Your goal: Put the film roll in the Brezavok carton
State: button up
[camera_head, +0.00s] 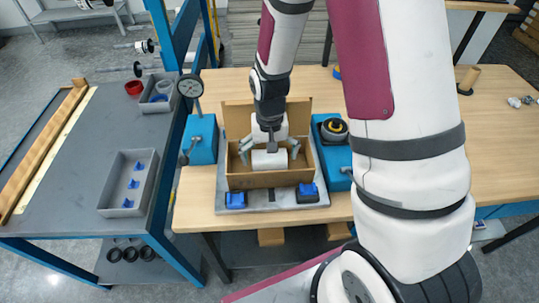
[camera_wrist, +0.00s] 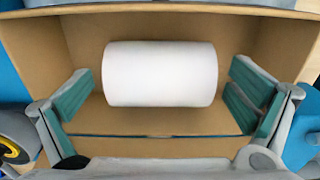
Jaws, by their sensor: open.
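The white film roll (camera_wrist: 160,74) lies on its side inside an open cardboard carton, between my gripper's fingers and apart from both. It also shows in the head view (camera_head: 270,160). The carton (camera_head: 270,181) stands on a grey plate on the wooden table, its back flap raised; in the wrist view its front edge and walls (camera_wrist: 285,45) surround the roll. I see no name on the carton. My gripper (camera_head: 270,153) is open and points down into the carton, one finger on each side of the roll. In the wrist view the teal finger pads (camera_wrist: 162,100) are spread wide.
Blue devices (camera_head: 202,139) stand left and right of the carton, and blue blocks (camera_head: 236,200) sit at its front corners. A grey bench (camera_head: 75,150) at the left holds a grey tray (camera_head: 113,200) with blue parts.

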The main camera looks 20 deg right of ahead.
aim_at(270, 156)
notch_tip(270, 156, up, 12)
jog(key=s+r+n+t, duration=0.3)
jog(key=s+r+t, duration=0.1)
jog(key=s+r, duration=1.3)
jog(key=shift+s+d+r+n+t, duration=0.15)
jog(key=shift+s+r+n+t, duration=0.2)
jog(key=shift+s, duration=0.5)
